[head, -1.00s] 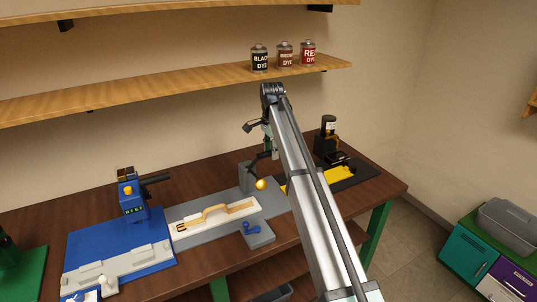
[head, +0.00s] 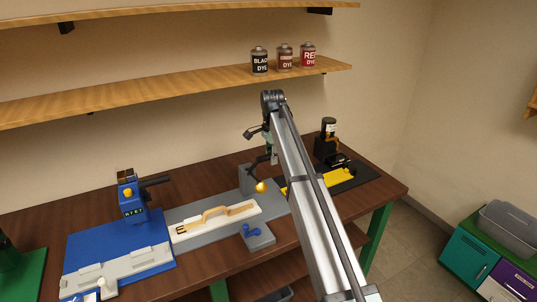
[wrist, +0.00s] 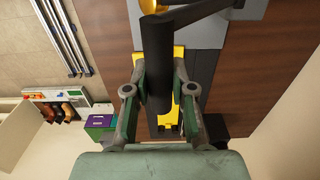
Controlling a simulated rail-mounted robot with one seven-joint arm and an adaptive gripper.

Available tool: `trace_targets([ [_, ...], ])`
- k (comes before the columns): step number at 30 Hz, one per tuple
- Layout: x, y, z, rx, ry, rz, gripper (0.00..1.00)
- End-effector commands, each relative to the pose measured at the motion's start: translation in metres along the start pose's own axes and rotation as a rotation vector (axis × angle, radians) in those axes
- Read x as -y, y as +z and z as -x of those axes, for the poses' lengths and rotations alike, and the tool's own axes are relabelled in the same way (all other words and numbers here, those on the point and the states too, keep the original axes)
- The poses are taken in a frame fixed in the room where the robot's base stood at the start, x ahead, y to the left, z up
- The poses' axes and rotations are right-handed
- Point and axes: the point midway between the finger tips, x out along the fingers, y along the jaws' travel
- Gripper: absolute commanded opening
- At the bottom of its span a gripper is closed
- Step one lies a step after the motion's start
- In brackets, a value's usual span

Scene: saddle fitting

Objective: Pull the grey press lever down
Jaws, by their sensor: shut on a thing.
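The grey press (head: 246,180) stands at the back of the grey station, right of the middle of the table. Its lever has a dark handle, which shows in the wrist view as a thick black cylinder (wrist: 157,85) joined to a dark bar (wrist: 205,12). My gripper (wrist: 160,72) is shut on the handle, one finger on each side. In the head view my gripper (head: 270,148) is small and partly hidden by my arm. A yellow ball (head: 261,187) hangs below the gripper, beside the press.
The blue press (head: 131,200) stands to the left. A white board with a tan strap (head: 215,216) lies on the grey station, with a blue clamp (head: 252,230) in front. A black press (head: 327,142) stands to the right. Dye cans (head: 285,57) stand on the shelf above.

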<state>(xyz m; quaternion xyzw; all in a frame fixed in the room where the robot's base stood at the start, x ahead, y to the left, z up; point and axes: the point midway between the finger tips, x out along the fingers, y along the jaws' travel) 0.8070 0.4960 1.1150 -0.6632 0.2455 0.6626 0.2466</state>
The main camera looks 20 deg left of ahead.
Motion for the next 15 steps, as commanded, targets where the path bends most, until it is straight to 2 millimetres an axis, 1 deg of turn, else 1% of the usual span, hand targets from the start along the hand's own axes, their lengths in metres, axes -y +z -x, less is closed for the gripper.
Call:
trace_targets([
  [1,-0.0039,0.0003,-0.0031,0.000,0.002,0.000,0.04],
  [5,-0.0084,0.0003,-0.0072,0.000,0.002,0.000,0.04],
  [15,-0.0092,0.0001,-0.0082,0.000,0.003,0.000,0.04],
])
